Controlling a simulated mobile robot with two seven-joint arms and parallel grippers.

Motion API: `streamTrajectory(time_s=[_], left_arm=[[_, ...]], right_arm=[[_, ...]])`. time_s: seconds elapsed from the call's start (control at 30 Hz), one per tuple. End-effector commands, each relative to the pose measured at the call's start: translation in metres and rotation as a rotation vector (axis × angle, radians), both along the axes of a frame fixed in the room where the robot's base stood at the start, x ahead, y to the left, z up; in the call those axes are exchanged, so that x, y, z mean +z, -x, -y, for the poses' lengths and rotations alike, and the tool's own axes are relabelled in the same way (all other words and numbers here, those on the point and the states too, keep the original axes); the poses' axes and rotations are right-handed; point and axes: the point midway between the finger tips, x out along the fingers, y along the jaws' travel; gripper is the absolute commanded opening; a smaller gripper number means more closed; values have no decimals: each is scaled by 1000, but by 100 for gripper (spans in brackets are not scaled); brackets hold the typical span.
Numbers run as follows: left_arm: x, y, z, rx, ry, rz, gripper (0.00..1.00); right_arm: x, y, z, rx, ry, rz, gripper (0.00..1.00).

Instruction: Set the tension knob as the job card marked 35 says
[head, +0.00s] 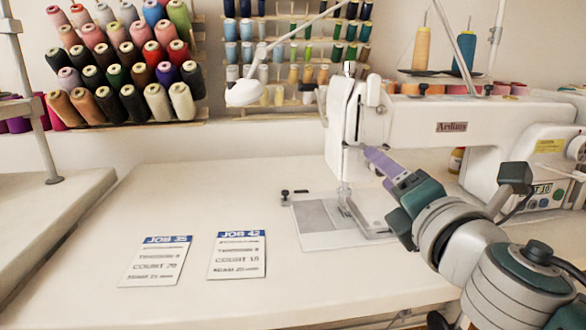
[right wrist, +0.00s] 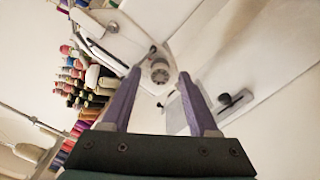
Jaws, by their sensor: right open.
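Two white job cards with blue headers lie flat on the table. The left card (head: 157,262) reads JOB with a blurred number that looks like 35, and a tension line whose value I cannot read surely. The right card (head: 238,255) looks like JOB 42. The white sewing machine (head: 460,122) stands at the right. My right gripper (head: 372,157) has its purple fingers at the machine's needle-end head. In the right wrist view, a round ridged knob (right wrist: 160,71) shows between the open, apart fingertips. In the head view I cannot make out this knob. My left gripper is not in view.
The table (head: 120,210) is clear around the cards. A metal plate (head: 318,215) lies under the needle. A lamp (head: 245,92) hangs above, and thread racks (head: 125,65) stand behind. Two spools, one tan (head: 421,48), stand above the machine.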

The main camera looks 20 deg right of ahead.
Motion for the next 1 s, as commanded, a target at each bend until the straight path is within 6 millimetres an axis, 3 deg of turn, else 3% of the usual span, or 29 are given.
streamTrajectory(time_s=[0.27,0.7,1.0], left_arm=[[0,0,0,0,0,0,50],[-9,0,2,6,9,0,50],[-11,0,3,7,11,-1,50]], right_arm=[[-1,8,-2,0,0,-1,60],[-3,81,-19,0,-2,-2,60],[0,97,-23,-1,0,-1,60]])
